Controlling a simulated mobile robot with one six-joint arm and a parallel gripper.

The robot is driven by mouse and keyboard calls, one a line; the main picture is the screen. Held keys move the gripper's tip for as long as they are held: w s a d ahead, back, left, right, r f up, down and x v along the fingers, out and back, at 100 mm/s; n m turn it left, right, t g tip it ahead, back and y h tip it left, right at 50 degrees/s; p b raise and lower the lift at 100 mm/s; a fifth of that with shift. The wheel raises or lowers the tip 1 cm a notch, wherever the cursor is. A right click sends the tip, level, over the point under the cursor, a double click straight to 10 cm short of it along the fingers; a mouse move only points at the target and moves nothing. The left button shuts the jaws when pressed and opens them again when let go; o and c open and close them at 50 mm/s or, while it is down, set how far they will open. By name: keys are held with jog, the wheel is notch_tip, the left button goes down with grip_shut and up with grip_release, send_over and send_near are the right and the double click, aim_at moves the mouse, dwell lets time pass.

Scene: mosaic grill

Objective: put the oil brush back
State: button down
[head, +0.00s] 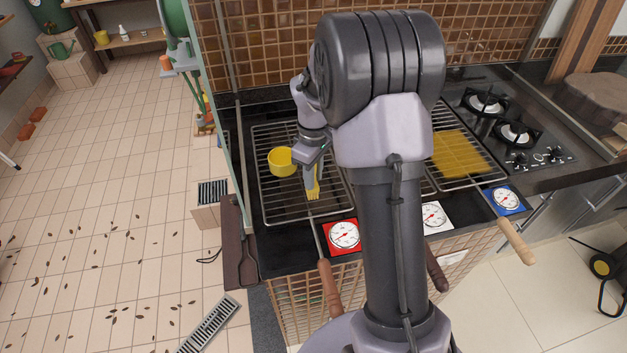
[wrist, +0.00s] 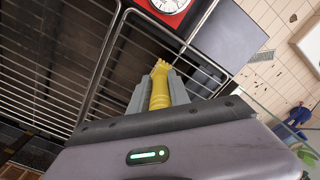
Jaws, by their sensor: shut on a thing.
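The yellow oil brush (head: 314,190) is held in my gripper (head: 312,180) over the left grill rack (head: 262,205), with its bristles pointing toward the front. In the wrist view the brush (wrist: 160,88) lies between both fingers of my gripper (wrist: 159,92), which are shut on it. A yellow cup (head: 281,161) stands on the left rack, to the left of my gripper. I cannot tell whether the bristles touch the rack.
A yellow slab (head: 456,153) lies on the right rack. Red (head: 344,235), white (head: 435,215) and blue (head: 506,199) dials line the front. Wooden handles (head: 331,288) stick out forward. A dark board with a tool (head: 238,245) lies at the left edge. Gas burners (head: 487,103) are at the right.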

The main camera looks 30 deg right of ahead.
jog(key=shift+w+d+f, duration=0.1)
jog(key=shift+f, duration=0.45)
jog(key=shift+r, duration=0.1)
jog(key=c, duration=1.2)
grip_release()
jog(key=shift+c, duration=0.2)
